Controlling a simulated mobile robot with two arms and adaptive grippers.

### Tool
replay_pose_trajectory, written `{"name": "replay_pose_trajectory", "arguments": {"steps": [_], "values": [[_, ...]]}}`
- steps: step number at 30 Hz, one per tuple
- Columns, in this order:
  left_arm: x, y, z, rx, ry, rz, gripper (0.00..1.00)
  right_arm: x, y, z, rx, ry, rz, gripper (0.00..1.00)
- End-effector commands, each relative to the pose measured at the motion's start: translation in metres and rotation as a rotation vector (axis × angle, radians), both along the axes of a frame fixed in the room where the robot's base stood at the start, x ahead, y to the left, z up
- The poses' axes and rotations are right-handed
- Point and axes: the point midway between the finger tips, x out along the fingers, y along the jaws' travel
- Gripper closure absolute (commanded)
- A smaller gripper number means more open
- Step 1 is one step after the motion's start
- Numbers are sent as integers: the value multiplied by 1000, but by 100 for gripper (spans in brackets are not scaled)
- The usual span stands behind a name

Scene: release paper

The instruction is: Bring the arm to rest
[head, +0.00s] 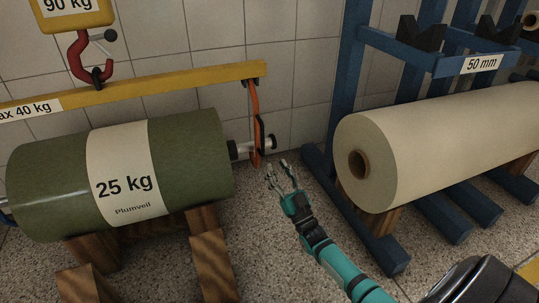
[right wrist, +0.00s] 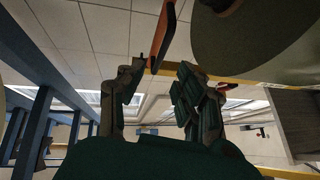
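My right arm (head: 337,262) reaches up from the lower right in the head view. Its gripper (head: 279,172) is open and empty, just below and right of the orange strap (head: 254,105). In the right wrist view the fingers of the right gripper (right wrist: 157,78) stand apart, with the strap (right wrist: 164,35) beyond them. The strap hangs from the right end of a yellow beam (head: 190,82) beside a metal shaft end (head: 268,143). I cannot tell whether it encircles the shaft. A green roll (head: 190,150) labelled 25 kg is on that shaft. My left gripper is not in view.
Wooden supports (head: 213,262) stand under the green roll. A red hook (head: 78,58) below a yellow block (head: 75,18) holds the beam. At right, a cream roll (head: 440,135) lies by a blue rack (head: 352,70).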

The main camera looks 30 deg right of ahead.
Motion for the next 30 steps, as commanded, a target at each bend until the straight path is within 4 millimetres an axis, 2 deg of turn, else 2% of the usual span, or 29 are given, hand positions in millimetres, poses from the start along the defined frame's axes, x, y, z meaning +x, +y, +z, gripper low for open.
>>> {"name": "replay_pose_trajectory", "arguments": {"steps": [3,7,23,26,29,30], "values": [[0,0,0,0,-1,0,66,-12,0,-8,1,1,1,66],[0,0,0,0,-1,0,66,-19,1,-12,1,0,0,66],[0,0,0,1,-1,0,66,-19,1,-12,1,-1,1,66],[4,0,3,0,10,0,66,-20,7,-2,-1,-11,10,66],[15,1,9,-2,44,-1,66,-26,29,27,-5,-45,45,66],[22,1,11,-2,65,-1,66,-30,43,44,-7,-65,66,66]]}}
